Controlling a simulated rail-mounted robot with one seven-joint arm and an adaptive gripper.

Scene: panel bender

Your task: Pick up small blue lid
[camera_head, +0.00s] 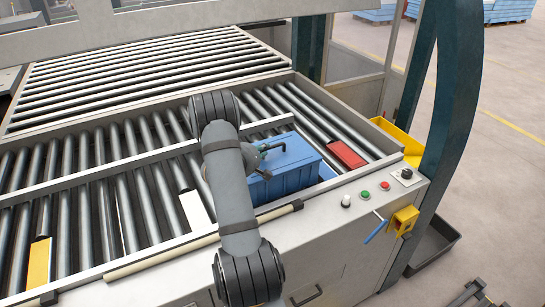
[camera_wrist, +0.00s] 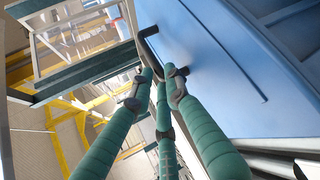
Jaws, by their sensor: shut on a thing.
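The small blue lid (camera_head: 292,152) is on top of a blue box on the rollers, in the middle of the head view. In the wrist view the lid (camera_wrist: 215,60) is a large blue surface at the upper right, with a dark handle (camera_wrist: 147,32) on it. My gripper (camera_head: 262,160) is at the lid's left side, partly hidden by my arm. In the wrist view its green fingers (camera_wrist: 160,80) converge at the dark handle and are shut on it. I cannot tell whether the lid is raised off the box.
The blue box (camera_head: 285,182) is among metal rollers (camera_head: 110,145) beside a pale front panel with buttons (camera_head: 365,194). A red block (camera_head: 347,154) lies to its right. White (camera_head: 195,210) and yellow (camera_head: 39,264) pieces lie left. A dark green post (camera_head: 450,120) stands at the right.

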